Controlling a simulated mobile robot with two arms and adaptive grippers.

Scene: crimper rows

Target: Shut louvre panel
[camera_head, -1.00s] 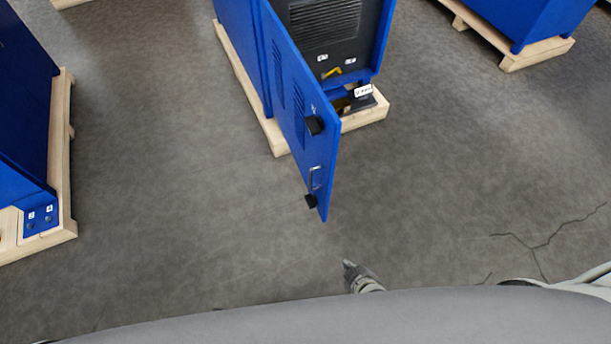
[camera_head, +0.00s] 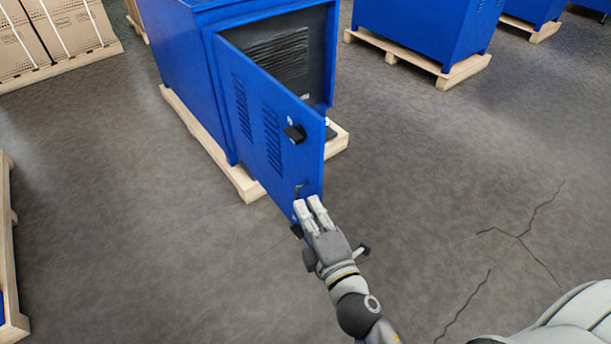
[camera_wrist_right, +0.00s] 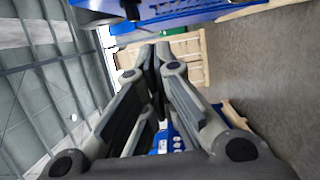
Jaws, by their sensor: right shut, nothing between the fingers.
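The louvre panel (camera_head: 262,118) is a blue door with slotted vents, hinged at its left on a blue cabinet (camera_head: 178,50). It stands swung open, showing the cabinet's dark interior (camera_head: 318,60). A black latch (camera_head: 295,133) sits near the panel's free edge. A small handle (camera_head: 300,189) below it is partly hidden by my fingers. My right gripper (camera_head: 308,203) is shut and empty at the panel's lower free corner; I cannot tell whether it touches. In the wrist view its closed fingertips (camera_wrist_right: 155,48) point toward a blue slotted surface at the top. My left gripper is not in view.
The cabinet stands on a wooden pallet (camera_head: 242,183). More blue cabinets on pallets stand at the back right (camera_head: 425,30). Strapped cartons (camera_head: 62,35) are at the back left, and a pallet edge (camera_head: 12,325) is at the left. The cracked grey floor is clear at the right.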

